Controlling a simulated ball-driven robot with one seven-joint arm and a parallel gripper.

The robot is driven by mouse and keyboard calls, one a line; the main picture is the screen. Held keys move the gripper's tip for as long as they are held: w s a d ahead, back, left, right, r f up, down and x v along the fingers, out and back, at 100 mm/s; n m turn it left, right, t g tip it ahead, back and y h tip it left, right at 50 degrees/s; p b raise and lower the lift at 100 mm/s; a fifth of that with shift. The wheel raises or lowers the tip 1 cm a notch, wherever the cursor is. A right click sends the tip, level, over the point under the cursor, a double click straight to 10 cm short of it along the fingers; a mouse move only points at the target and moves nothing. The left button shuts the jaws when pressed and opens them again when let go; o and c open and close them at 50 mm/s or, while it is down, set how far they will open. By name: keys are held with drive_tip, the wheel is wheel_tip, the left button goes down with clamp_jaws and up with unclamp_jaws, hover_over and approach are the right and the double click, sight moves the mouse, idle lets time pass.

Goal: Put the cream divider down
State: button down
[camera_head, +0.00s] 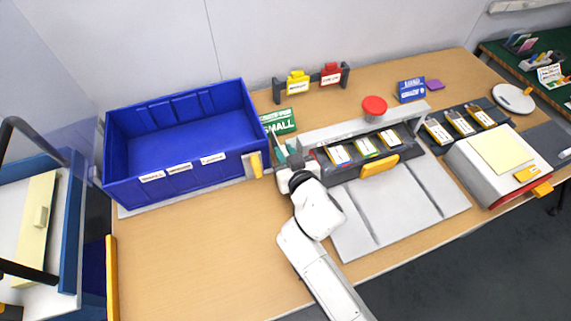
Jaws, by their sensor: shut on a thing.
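My gripper (287,156) is over the table, just right of the blue bin's front right corner. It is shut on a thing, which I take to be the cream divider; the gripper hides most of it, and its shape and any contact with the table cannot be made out. A small beige and yellow piece (255,165) stands at the bin's corner, just left of my gripper. A larger cream panel with a block-like handle (35,230) is at the far left, well apart from my gripper.
The empty blue bin (180,180) stands at the left on the wooden table (200,250). A green SMALL sign (279,121) is behind my gripper. A black tray with pouch cells (366,147), a red button (374,106) and grey plates (390,200) are at right. The table's front left is clear.

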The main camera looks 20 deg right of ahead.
drive_tip(key=shift+r, duration=0.1)
wheel_tip(320, 180, up, 4)
drive_tip(key=shift+s+f, duration=0.15)
drive_tip(key=shift+f, duration=0.1)
drive_tip(key=s+r, duration=0.9)
drive_tip(key=s, duration=0.4)
drive_tip(key=shift+s+d+r+b, duration=0.15)
drive_tip(key=shift+s+d+b, duration=0.25)
drive_tip(key=shift+b, duration=0.05)
